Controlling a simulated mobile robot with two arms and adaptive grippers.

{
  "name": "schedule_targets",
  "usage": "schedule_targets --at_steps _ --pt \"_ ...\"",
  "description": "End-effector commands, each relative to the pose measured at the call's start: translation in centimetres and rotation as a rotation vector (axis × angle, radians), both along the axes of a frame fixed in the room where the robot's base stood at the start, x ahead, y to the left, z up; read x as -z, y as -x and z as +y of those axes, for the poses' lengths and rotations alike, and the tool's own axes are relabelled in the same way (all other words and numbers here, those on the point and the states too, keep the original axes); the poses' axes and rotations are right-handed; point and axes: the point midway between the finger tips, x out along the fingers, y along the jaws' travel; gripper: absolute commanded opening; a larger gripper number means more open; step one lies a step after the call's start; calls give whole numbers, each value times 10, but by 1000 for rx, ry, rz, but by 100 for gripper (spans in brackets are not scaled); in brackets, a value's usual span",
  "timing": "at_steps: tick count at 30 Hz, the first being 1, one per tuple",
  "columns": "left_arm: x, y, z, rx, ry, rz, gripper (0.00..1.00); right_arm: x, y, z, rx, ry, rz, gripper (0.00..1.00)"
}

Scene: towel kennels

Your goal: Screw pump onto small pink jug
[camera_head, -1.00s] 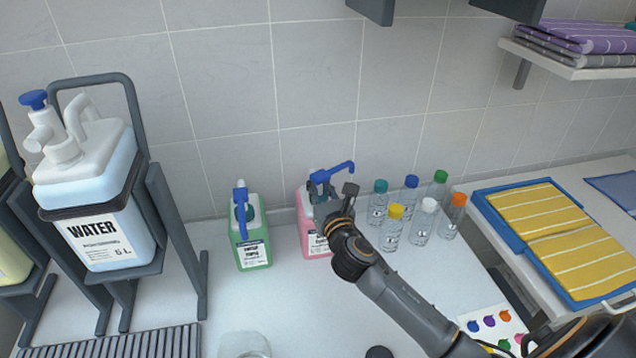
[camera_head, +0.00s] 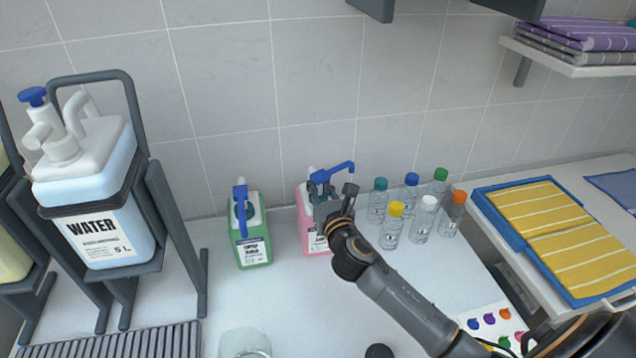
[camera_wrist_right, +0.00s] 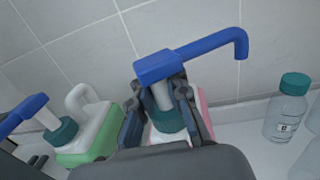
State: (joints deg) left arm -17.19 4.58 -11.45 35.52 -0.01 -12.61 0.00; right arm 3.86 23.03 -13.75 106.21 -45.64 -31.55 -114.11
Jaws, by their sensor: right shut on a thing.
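The small pink jug (camera_head: 305,226) stands on the counter against the tiled wall, partly hidden by my right gripper. It also shows in the right wrist view (camera_wrist_right: 202,101). The pump (camera_head: 334,171) has a blue spout and a teal collar and stands upright at the jug's top. In the right wrist view the pump (camera_wrist_right: 192,58) sits between my fingers, its collar low over the jug's top. Whether the collar is threaded on cannot be told. My right gripper (camera_head: 325,190) is shut on the pump; its fingers show in the wrist view (camera_wrist_right: 165,108). My left gripper is not in view.
A green jug (camera_head: 256,246) with its own blue pump stands left of the pink jug. Several clear bottles (camera_head: 391,232) with coloured caps stand close on the right. A large water canister (camera_head: 110,240) in a rack is at left. The front counter is mostly clear.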

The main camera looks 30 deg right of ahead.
Motion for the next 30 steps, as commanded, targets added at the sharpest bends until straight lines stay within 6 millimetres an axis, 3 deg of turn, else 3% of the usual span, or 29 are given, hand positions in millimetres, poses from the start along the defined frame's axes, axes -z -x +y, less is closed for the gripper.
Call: schedule_targets --at_steps 20,21,24,25,30 --pt "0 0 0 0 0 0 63 4 0 0 0 1 -1 0" --pt "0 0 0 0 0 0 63 4 0 0 0 0 -1 18" --pt "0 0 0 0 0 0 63 4 0 0 0 0 -1 38" --pt "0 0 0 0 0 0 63 4 0 0 0 0 -1 42" --pt "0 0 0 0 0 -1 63 4 0 0 0 0 -1 42"
